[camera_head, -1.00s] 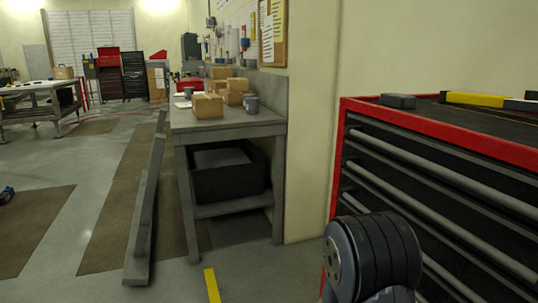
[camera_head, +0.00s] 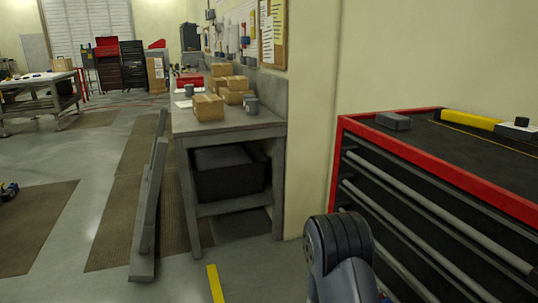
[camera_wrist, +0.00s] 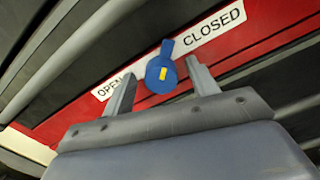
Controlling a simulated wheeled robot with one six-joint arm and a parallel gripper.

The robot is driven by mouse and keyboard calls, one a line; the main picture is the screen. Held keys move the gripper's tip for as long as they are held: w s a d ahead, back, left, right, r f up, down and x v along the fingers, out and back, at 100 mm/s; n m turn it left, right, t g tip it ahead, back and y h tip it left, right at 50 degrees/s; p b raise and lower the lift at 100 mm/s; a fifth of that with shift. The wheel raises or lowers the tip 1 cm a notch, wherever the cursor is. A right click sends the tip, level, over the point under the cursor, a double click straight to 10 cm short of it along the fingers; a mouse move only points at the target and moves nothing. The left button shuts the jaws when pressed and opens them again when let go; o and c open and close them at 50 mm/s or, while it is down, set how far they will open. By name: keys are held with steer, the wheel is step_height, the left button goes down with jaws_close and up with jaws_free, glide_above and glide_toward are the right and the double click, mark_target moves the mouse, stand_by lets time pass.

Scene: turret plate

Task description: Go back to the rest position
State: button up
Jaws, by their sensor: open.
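My gripper (camera_wrist: 160,68) shows in the wrist view with its two fingers apart and nothing held between them. A blue knob (camera_wrist: 158,79) with a short handle and a yellow mark shows between and beyond the fingertips. The knob sits on a red panel (camera_wrist: 228,52) with a white OPEN label (camera_wrist: 107,88) at left and a white CLOSED label (camera_wrist: 212,27) at right. Its handle points up toward the near end of the CLOSED label. I cannot tell the exact gap between fingers and knob. The gripper itself is outside the head view.
A red and black drawer chest (camera_head: 420,165) stands close on the right beside my arm. A grey workbench (camera_head: 235,132) with cardboard boxes (camera_head: 209,107) stands ahead. A grey beam-like piece (camera_head: 146,215) lies left of it. Open floor (camera_head: 85,235) lies further left.

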steer(key=shift+n+p, duration=3.3)
steer(key=shift+p, duration=0.65)
